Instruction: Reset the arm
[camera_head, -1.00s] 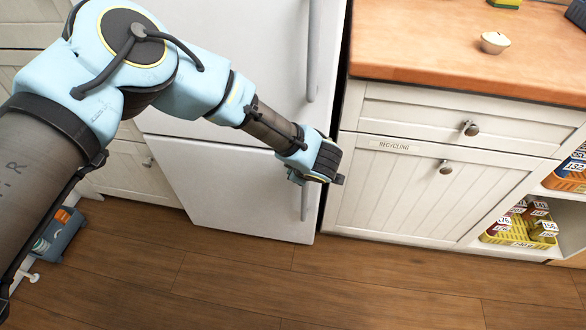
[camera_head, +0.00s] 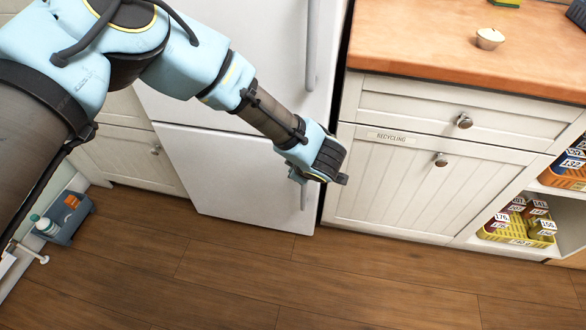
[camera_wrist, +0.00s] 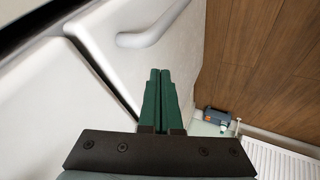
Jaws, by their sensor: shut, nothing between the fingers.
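My gripper (camera_head: 338,179) hangs at the end of my arm in front of the white fridge (camera_head: 225,175) in the head view. In the wrist view its two green fingers (camera_wrist: 160,75) lie side by side, shut with nothing between them. The fridge's lower handle (camera_wrist: 152,32) shows just beyond the fingertips in the wrist view, with a gap beside them. In the head view that handle is partly hidden behind my gripper.
A white cabinet (camera_head: 425,195) labelled recycling stands right of the fridge under a wooden counter (camera_head: 430,45) with a small bowl (camera_head: 490,38). A caddy (camera_head: 65,215) sits on the floor at left. Yellow basket (camera_head: 518,230) stands on a right shelf. The wooden floor (camera_head: 300,280) is clear.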

